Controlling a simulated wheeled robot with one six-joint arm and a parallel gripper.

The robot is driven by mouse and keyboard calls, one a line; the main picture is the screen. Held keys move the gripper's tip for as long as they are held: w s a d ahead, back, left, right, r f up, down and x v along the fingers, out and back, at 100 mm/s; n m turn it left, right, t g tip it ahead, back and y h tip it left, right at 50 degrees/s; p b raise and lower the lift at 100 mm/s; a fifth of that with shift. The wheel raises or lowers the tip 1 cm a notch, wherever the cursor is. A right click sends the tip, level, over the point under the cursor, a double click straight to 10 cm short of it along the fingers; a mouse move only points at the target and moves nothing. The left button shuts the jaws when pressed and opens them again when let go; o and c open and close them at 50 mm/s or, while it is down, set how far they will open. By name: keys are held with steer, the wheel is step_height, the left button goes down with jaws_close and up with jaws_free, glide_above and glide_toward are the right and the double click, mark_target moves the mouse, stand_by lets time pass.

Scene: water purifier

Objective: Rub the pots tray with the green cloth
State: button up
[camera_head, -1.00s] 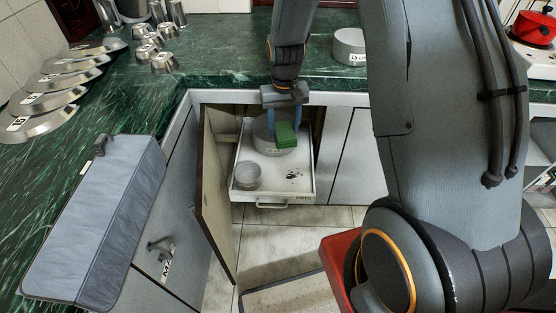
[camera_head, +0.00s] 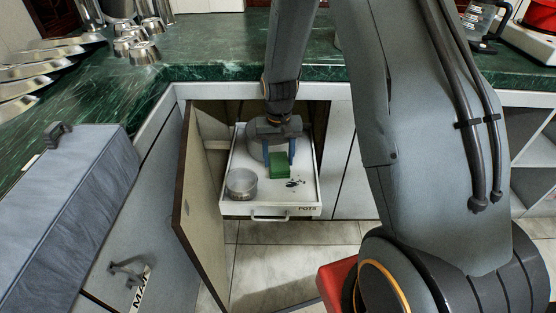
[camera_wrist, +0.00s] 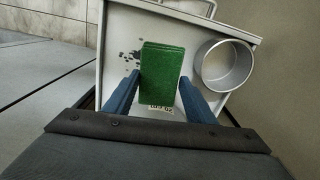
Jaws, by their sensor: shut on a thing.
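The white pots tray (camera_head: 270,209) is a pulled-out drawer in the lower cabinet, marked "POTS" on its front. A patch of dark spots (camera_head: 296,183) lies on its floor at the right, also seen in the wrist view (camera_wrist: 132,56). My gripper (camera_head: 280,160) points down inside the tray and is shut on the green cloth (camera_head: 280,170), a thick block. In the wrist view the cloth (camera_wrist: 162,72) lies between the blue fingers, with the spots just left of it. I cannot tell whether the cloth touches the tray floor.
A small metal pot (camera_head: 242,184) stands in the tray's front left. A larger pot (camera_head: 256,142) stands at the back, partly hidden by my gripper. An open cabinet door (camera_head: 200,200) stands close on the left. The green counter (camera_head: 215,45) runs above.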

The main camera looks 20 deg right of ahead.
steer(key=shift+f+b, duration=2.6)
steer(key=shift+f, duration=0.3)
steer(key=shift+f+b, duration=0.3)
steer(key=shift+f, duration=0.7)
steer(key=shift+s+d, duration=0.1)
